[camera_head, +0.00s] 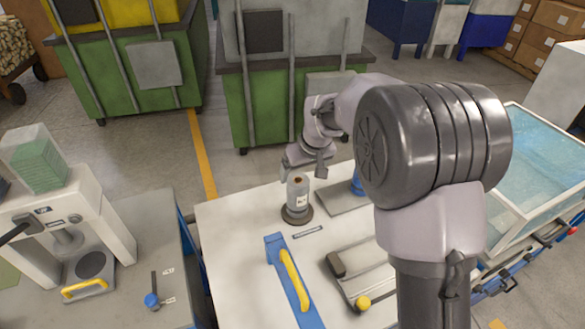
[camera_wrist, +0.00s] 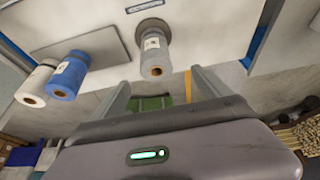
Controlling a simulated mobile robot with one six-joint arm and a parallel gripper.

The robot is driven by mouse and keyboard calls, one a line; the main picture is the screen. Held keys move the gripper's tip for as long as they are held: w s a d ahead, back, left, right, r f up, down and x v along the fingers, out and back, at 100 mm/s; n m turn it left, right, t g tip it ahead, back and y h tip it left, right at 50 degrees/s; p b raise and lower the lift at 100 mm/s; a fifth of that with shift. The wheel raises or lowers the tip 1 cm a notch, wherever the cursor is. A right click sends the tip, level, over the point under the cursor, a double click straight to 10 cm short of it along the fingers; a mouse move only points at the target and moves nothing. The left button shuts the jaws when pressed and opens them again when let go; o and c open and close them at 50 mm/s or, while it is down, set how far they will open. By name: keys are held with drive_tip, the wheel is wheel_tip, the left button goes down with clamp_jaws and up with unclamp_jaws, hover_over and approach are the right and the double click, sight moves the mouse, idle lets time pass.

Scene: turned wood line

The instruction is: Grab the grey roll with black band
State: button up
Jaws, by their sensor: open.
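The grey roll (camera_head: 297,190) stands upright on a dark round base (camera_head: 297,214) on the white table, below my gripper (camera_head: 304,166) in the head view. In the wrist view the grey roll (camera_wrist: 154,48) shows its brown core end and a white label with dark print. A separate black band cannot be made out clearly. My gripper (camera_wrist: 160,84) is open, its two fingers apart and empty. The roll's near end appears between and just beyond the fingertips, with no contact seen.
On the table are a blue bar with a yellow handle (camera_head: 290,280) and a grey fixture with a yellow knob (camera_head: 362,302). A clear water tank (camera_head: 545,150) stands at right.

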sight(300, 186)
drive_tip(key=x, duration=0.3)
drive_tip(key=b+x, duration=0.1)
drive_tip(key=x, duration=0.2)
drive_tip(key=b+x, duration=0.1)
drive_tip(key=x, duration=0.2)
drive_tip(key=shift+s+d+f, duration=0.25)
drive_tip(key=shift+d+f, duration=0.05)
drive_tip(key=shift+f, duration=0.1)
drive_tip(key=x, duration=0.2)
drive_tip(key=b+x, duration=0.1)
drive_tip(key=x, duration=0.3)
drive_tip(key=shift+w+d+b, duration=0.2)
drive_tip(key=shift+w+b, duration=0.1)
drive_tip(key=shift+w, duration=0.05)
drive_tip(key=shift+s, duration=0.1)
drive_tip(key=shift+c, duration=0.7)
drive_tip(key=c, duration=1.5)
drive_tip(key=shift+r, duration=0.1)
